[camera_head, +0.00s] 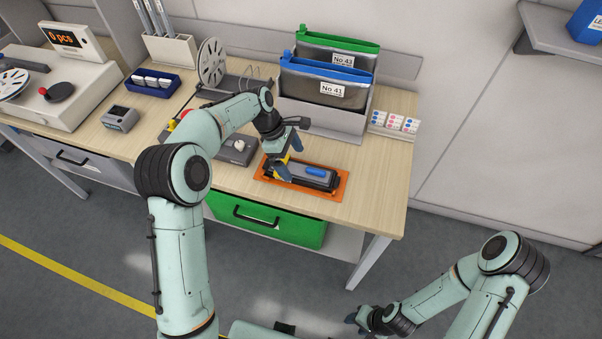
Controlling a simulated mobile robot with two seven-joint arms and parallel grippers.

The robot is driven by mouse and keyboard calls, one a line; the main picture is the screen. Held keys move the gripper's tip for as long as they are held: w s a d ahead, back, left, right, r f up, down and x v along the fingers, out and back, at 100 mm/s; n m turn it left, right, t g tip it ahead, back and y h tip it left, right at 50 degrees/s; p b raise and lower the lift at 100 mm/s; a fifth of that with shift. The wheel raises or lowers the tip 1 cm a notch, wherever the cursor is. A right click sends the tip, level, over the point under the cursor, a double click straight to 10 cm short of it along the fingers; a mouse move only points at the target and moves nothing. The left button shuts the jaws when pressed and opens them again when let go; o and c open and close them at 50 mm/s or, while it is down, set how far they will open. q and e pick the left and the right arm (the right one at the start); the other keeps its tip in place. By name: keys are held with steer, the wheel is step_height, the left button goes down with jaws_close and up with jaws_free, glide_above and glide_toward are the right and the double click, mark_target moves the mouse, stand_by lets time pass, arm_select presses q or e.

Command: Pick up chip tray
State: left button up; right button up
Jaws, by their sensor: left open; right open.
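A dark, flat, tray-like device with a blue grip (314,172) lies on an orange mat (338,196) near the table's right front. A small blue tray (152,82) with several white pieces stands further left on the table. No label shows which of them is the chip tray. My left gripper (285,158) is open, pointing down over the left part of the dark device and hiding some of it. I cannot tell whether its fingers touch it. My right gripper (362,318) is open and low in front of the table, away from everything on it.
Behind the mat, a grey rack (335,121) holds green-topped and blue-topped pouches. A small grey device (238,150) with a white knob stands left of the mat. A reel (211,62) and a grey box (119,118) are further left. A green drawer (290,228) is below the tabletop.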

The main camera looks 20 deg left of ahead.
mark_target(299, 169)
arm_select(q)
steer(key=x, duration=0.4)
steer(key=shift+d+f, duration=0.15)
steer(key=shift+d, duration=0.15)
steer(key=c, duration=1.2)
steer(key=shift+o, duration=0.2)
